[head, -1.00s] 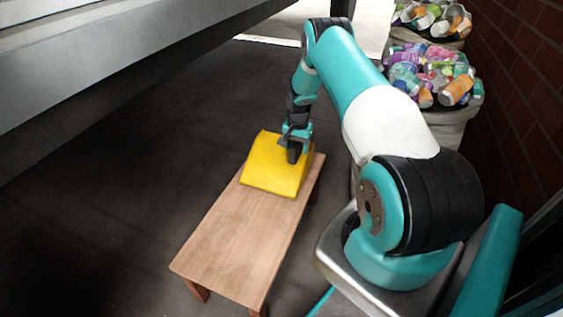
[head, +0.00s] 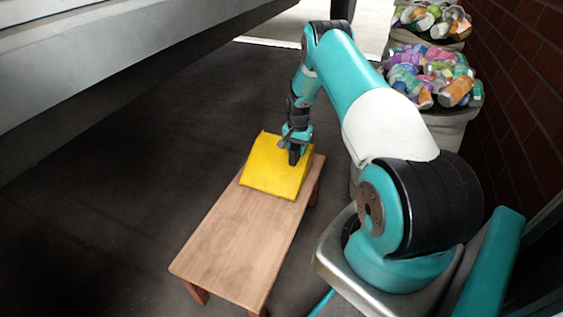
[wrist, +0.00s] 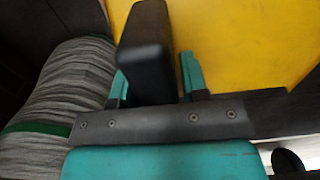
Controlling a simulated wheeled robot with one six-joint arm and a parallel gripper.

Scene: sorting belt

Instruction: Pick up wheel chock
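The wheel chock is a yellow wedge-shaped block (head: 270,168) resting on the far end of a low wooden bench (head: 232,235).
Sacks full of crushed cans (head: 432,75) stand at the back right, beside a brick wall (head: 525,80). A large grey belt structure (head: 110,60) runs along the upper left. The dark floor left of the bench is clear.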

